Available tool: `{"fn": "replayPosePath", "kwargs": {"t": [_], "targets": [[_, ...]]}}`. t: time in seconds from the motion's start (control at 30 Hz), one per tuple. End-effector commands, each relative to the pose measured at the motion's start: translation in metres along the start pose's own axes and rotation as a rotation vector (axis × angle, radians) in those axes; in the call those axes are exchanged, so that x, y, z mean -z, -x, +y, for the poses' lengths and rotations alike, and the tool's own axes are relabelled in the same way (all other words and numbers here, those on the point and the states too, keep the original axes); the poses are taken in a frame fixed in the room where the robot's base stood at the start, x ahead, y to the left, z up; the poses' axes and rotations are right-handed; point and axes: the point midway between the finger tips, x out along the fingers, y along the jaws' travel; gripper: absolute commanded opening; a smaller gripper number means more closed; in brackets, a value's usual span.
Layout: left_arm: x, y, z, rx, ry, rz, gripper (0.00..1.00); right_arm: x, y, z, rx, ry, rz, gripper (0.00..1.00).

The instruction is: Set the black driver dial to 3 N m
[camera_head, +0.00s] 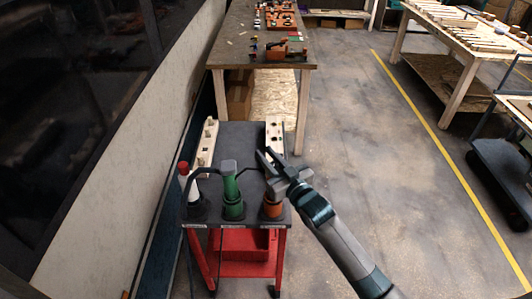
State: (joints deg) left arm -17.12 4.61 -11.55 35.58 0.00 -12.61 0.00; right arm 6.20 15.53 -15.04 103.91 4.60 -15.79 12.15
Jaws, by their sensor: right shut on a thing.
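A small cart with a dark top (237,142) carries three upright tools in a row near its front edge. At the left is a red and white tool (184,180) on a dark base. In the middle is a green tool (231,188) with a grey top. At the right is an orange-based tool (272,208), whose upper part is hidden by my right gripper (268,159). This gripper is shut at the top of that right-hand tool. I cannot make out a black driver, its dial or its scale. My left gripper is out of view.
Two pale wooden blocks with holes, one at the left (207,145) and one at the right (275,138), lie farther back on the cart. A workbench (233,45) with small parts stands behind. A wall runs along the left; open floor (375,150) lies right.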

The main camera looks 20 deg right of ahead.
Motion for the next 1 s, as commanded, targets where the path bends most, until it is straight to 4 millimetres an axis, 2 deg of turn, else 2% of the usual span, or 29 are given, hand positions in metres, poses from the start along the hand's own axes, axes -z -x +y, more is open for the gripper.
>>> {"fn": "replayPosePath", "kwargs": {"t": [0.33,0.87,0.9,0.97,1.0], "targets": [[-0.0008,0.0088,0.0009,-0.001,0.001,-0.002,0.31,0.0014,-0.0003,0.0035,-0.110,-0.003,0.002,0.00],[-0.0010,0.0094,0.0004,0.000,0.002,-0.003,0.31,0.0015,-0.0004,0.0047,-0.127,0.000,0.004,0.00],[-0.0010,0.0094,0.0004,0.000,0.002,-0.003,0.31,0.0015,-0.0004,0.0046,-0.127,0.000,0.004,0.27],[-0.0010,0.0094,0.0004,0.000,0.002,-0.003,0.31,0.0015,-0.0004,0.0046,-0.127,0.000,0.004,0.39],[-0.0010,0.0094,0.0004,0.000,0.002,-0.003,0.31,0.0014,-0.0004,0.0046,-0.127,0.000,0.003,0.39]]}}
